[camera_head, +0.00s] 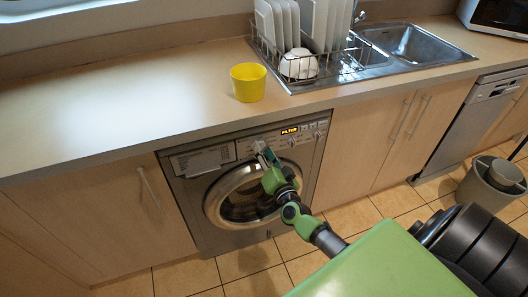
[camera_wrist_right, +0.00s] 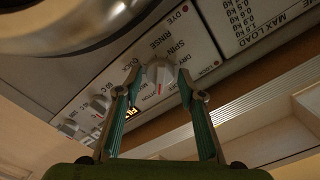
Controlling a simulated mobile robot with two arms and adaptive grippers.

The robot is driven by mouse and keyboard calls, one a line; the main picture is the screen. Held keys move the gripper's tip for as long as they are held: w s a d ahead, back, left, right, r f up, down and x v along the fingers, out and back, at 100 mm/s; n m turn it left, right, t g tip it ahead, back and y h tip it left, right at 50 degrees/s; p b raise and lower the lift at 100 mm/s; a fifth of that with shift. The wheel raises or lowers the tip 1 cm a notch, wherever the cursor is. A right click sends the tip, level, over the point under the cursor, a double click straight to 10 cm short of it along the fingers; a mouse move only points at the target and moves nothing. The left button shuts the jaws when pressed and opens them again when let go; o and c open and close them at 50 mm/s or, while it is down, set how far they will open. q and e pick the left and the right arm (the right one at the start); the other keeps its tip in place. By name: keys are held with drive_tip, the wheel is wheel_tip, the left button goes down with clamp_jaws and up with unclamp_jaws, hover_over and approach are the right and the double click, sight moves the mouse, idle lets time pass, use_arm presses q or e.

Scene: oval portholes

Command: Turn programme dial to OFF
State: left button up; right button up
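The washing machine (camera_head: 213,220) is built in under the counter, with its control panel along the top. The programme dial (camera_wrist_right: 160,73) is a pale knob on that panel, ringed by words such as SPIN, RINSE and DRY, seen upside down in the right wrist view. A small red mark shows on its lower part; its exact setting is hard to read. My right gripper (camera_wrist_right: 161,70) has one finger on each side of the dial, with narrow gaps seeming to remain. In the head view my right gripper (camera_head: 268,157) covers part of the panel. My left gripper is not in view.
An orange display (camera_head: 289,131) reads FILTER, right of the gripper in the head view. Smaller knobs (camera_wrist_right: 101,104) sit along the panel. The round door (camera_head: 222,206) is below. A yellow cup (camera_head: 248,82) and a dish rack (camera_head: 265,48) stand on the counter above.

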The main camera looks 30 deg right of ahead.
drive_tip(key=c, duration=0.6)
drive_tip(key=shift+o, duration=0.2)
drive_tip(key=shift+r+n+p, duration=0.15)
drive_tip(key=shift+n+p, duration=0.65)
drive_tip(key=shift+n, duration=0.1)
drive_tip(key=shift+n+p, duration=0.85)
drive_tip(key=shift+n, duration=0.35)
drive_tip(key=n+p, duration=0.2)
drive_tip(key=n, duration=0.2)
drive_tip(key=o, duration=1.1)
